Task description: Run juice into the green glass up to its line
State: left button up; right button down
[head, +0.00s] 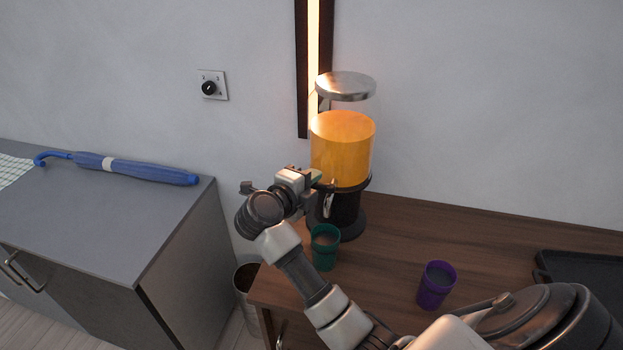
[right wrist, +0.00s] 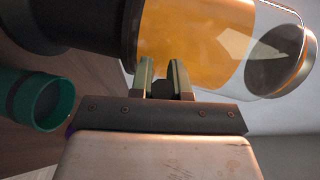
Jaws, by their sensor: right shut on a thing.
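The juice dispenser (head: 342,150) is a clear cylinder of orange juice on a black base; it also fills the top of the right wrist view (right wrist: 190,40). The green glass (head: 325,258) stands upright at the front of the base, below the tap (head: 328,205). It also shows at the left of the right wrist view (right wrist: 58,105). Its line and level cannot be made out. My right gripper (head: 317,182) is at the dispenser's front, above the glass. Its fingers (right wrist: 163,75) are shut on a small dark part, apparently the tap handle (right wrist: 161,89). My left gripper is out of view.
A purple cup (head: 436,285) stands on the wooden counter (head: 395,235), right of the green glass. A black tray (head: 580,268) is at the far right. A metal bin (head: 247,285) stands between the counter and a grey cabinet (head: 90,225) bearing a blue umbrella (head: 140,169).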

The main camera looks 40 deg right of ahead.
jog(key=n+t+p, duration=0.1)
jog(key=n+t+y+p, duration=0.1)
jog(key=p, duration=0.1)
jog(key=a+n+t+y+p, duration=0.1)
jog(key=shift+s+r+t+p, duration=0.2)
jog(key=shift+s+t+p, duration=0.1)
jog(key=shift+s+t, duration=0.1)
jog(key=shift+a+f+n+t+y+p, duration=0.15)
jog(key=shift+n+t+y+p, duration=0.15)
jog(key=shift+n+t, duration=0.15)
jog(key=shift+f, duration=0.1)
jog(key=c, duration=1.1)
grip_release()
jog(key=b+v, duration=0.2)
jog(key=v, duration=0.8)
jog(key=shift+s+a, duration=0.3)
